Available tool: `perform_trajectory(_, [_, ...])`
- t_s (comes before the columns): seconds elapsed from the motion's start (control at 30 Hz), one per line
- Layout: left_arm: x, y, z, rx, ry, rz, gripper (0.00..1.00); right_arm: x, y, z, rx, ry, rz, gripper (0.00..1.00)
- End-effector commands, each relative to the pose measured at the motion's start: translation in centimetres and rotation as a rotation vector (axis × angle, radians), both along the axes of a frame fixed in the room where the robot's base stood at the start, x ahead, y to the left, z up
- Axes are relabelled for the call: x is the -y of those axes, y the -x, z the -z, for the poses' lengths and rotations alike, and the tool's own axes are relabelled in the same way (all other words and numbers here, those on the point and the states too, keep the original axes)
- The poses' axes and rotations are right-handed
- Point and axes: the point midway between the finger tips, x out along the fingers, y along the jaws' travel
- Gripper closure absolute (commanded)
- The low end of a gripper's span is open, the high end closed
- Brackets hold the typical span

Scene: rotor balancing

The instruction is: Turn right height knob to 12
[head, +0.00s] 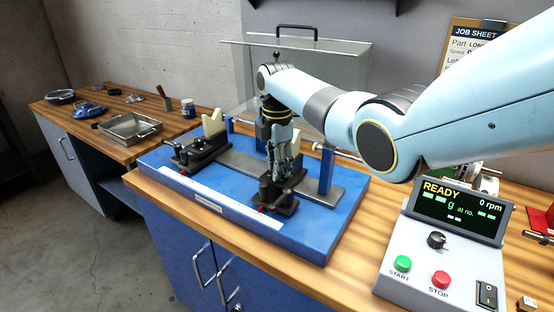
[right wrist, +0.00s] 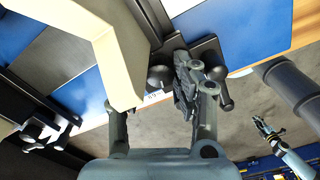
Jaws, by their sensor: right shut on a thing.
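My right gripper (head: 281,165) reaches down over the right support (head: 288,205) on the blue balancing bench. It is shut at the support's upper part; the right height knob is hidden behind the fingers in the head view. In the right wrist view, one finger (right wrist: 190,85) lies beside dark rounded knob parts (right wrist: 159,76), and the support's cream V-block (right wrist: 120,50) covers part of the other finger. No height reading is legible. My left gripper (right wrist: 265,127) appears small and far off in the right wrist view; its jaws are unclear.
The left support (head: 197,153) stands on the same rail with a cream V-block (head: 213,123). A hood (head: 340,60) stands behind. The control box (head: 440,245) at right reads READY, 0 rpm. A metal tray (head: 130,129) lies on the left bench. A white strip (head: 220,200) runs along the front edge.

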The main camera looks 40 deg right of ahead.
Motion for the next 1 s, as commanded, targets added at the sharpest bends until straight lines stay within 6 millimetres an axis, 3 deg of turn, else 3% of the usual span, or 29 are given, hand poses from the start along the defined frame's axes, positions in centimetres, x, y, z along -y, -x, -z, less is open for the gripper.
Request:
perform_trajectory(0.33, [0.0, 0.0, -0.3, 0.0, 0.0, 0.0, 1.0, 0.0, -0.1, 0.0, 0.002, 0.0, 0.043, 1.0])
perform_trajectory(0.37, [0.0, 0.0, -0.3, 0.0, 0.0, 0.0, 1.0, 0.0, -0.1, 0.0, 0.002, 0.0, 0.043, 0.68])
perform_trajectory(0.5, [0.0, 0.0, -0.3, 0.0, 0.0, 0.0, 1.0, 0.0, -0.1, 0.0, 0.002, 0.0, 0.042, 0.49])
perform_trajectory(0.83, [-0.1, -0.1, -0.3, 0.002, -0.001, 0.0, 1.0, 0.0, -0.1, -0.4, 0.004, 0.001, 0.041, 0.49])
perform_trajectory(1.0, [0.0, -0.1, -0.3, 0.002, 0.0, 0.0, 1.0, 0.1, -0.2, -3.0, 0.006, 0.003, 0.041, 0.49])
